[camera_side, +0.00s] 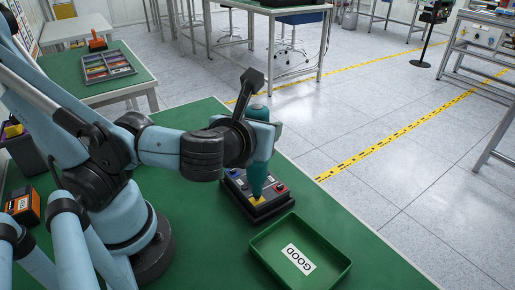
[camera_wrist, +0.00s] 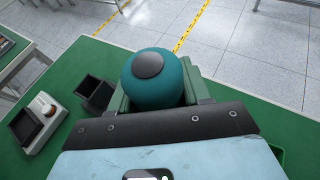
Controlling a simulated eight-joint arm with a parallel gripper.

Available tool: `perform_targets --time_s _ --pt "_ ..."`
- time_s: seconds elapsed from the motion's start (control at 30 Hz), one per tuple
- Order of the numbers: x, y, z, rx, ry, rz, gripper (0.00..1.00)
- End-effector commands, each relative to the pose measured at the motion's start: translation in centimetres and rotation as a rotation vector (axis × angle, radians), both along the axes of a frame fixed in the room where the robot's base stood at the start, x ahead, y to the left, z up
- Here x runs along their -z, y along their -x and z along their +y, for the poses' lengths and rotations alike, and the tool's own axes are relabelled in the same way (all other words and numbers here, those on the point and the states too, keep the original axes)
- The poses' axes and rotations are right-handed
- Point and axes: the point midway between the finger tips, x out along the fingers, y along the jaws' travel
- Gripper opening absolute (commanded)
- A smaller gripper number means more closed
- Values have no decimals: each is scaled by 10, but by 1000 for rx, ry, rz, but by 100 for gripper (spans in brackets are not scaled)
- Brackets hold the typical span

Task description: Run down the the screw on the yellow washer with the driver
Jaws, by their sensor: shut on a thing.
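My gripper (camera_side: 264,130) is shut on the teal driver (camera_side: 260,172), which stands about upright with its lower end pointing down. In the wrist view the driver's rounded handle with a dark cap (camera_wrist: 149,64) sits between the green fingers. The black profile frame fixture (camera_side: 262,211) is on the green table under the driver. The yellow washer (camera_side: 257,199) shows at the driver's lower end. The screw is hidden there, and I cannot tell whether the tip touches it. A red piece (camera_side: 281,188) is on the fixture to the right of the driver.
A green tray labelled GOOD (camera_side: 338,275) lies right of the fixture, near the table edge. An orange and black box (camera_side: 23,205) stands at the left. The wrist view shows a dark bin (camera_wrist: 96,94) and a pale box with a dark compartment (camera_wrist: 30,127) on the left.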

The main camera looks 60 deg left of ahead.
Motion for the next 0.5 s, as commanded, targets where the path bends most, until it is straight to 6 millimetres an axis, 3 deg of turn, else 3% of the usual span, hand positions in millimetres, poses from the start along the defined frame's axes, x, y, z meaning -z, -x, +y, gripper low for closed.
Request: perform_targets --time_s 0.5 --pt "3 0 0 0 -1 -2 0"
